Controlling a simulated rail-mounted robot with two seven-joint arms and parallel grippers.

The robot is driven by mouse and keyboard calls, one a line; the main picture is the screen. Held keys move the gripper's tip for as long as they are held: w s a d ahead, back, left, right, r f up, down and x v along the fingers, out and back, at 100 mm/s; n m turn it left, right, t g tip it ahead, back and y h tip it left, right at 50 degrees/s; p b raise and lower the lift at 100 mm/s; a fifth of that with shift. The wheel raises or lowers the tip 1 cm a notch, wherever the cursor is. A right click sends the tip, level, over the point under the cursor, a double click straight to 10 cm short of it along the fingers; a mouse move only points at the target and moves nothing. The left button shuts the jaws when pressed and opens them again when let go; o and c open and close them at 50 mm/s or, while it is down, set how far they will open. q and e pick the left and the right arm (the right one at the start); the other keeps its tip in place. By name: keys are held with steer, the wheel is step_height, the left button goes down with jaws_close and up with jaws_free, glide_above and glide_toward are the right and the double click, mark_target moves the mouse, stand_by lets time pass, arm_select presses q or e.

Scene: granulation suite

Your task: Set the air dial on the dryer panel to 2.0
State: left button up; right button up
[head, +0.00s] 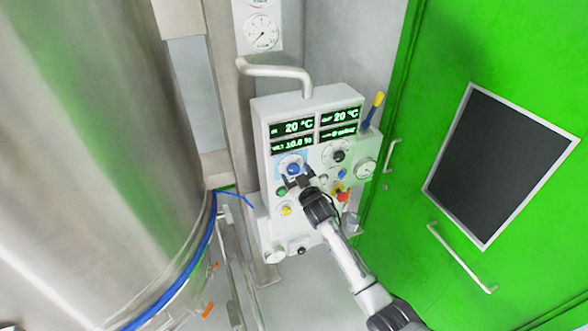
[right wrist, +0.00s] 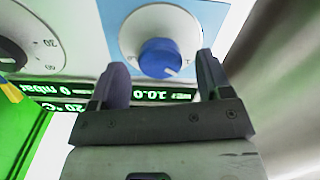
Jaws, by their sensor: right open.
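The dryer panel (head: 262,150) is a white box with several knobs and green displays. A blue dial (head: 293,168) on a pale blue backing sits below the left displays; in the right wrist view this blue dial (right wrist: 160,57) has a white pointer mark. A black dial (head: 339,155) is to its right. I cannot read which one is labelled air. My right gripper (head: 297,182) is at the blue dial. In the right wrist view the gripper (right wrist: 161,75) is open, its fingers on either side of the dial with gaps visible. My left gripper is not in view.
A large steel vessel (head: 90,130) fills the left. A green door (head: 420,130) with a dark window is at the right. A bent pipe (head: 275,70) runs above the panel. A yellow-tipped handle (head: 378,99), a gauge (head: 366,168) and a red knob (head: 343,196) are close by.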

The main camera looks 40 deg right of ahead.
steer(key=shift+x, duration=0.95)
steer(key=shift+w, duration=0.2)
steer(key=shift+c, duration=0.4)
steer(key=c, duration=0.8)
steer(key=shift+c, duration=0.2)
